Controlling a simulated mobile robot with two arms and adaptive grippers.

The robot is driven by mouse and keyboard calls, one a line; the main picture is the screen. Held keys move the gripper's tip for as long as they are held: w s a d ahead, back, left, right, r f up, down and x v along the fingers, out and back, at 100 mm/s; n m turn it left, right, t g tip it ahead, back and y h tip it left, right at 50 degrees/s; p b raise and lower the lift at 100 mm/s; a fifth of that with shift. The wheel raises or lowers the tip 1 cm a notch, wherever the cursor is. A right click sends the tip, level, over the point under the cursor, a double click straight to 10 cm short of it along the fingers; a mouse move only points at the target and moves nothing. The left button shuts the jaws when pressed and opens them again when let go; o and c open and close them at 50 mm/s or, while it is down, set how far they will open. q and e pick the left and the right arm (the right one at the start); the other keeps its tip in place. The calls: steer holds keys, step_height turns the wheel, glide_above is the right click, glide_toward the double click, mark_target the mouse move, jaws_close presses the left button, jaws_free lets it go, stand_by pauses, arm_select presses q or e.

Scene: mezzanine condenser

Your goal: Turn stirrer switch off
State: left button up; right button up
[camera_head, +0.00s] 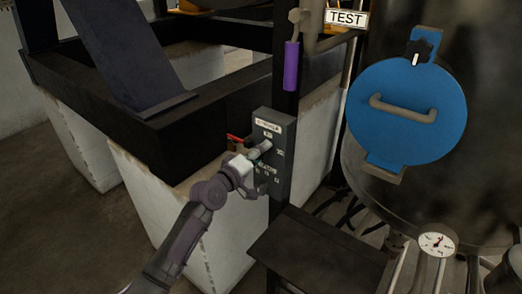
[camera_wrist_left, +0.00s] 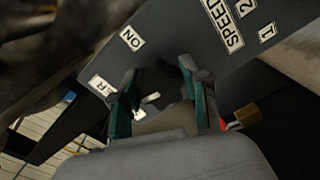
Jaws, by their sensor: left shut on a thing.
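The grey control panel (camera_head: 284,131) is fixed to a dark post at mid-picture, with small white labels. My left gripper (camera_head: 262,150) is at the panel's front face and hides part of it. In the left wrist view, its two teal-padded fingers (camera_wrist_left: 160,98) are on either side of a dark round switch (camera_wrist_left: 160,82) with a white pointer, and it is shut on this switch. The panel (camera_wrist_left: 205,52) there shows labels reading ON, SPEED, 1 and 2. A label by the left finger is partly hidden. My right gripper is not in view.
A red handle (camera_head: 235,138) sticks out left of the panel. A brass padlock (camera_wrist_left: 246,115) shows right of my fingers. A purple-gripped lever (camera_head: 291,66) hangs above the panel. A blue hatch (camera_head: 408,112) and a gauge (camera_head: 437,243) are to the right.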

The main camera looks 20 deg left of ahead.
arm_select(q)
steer(key=shift+n, duration=0.7)
steer(key=o, duration=1.1)
steer(key=shift+o, duration=0.2)
steer(key=v, duration=1.2)
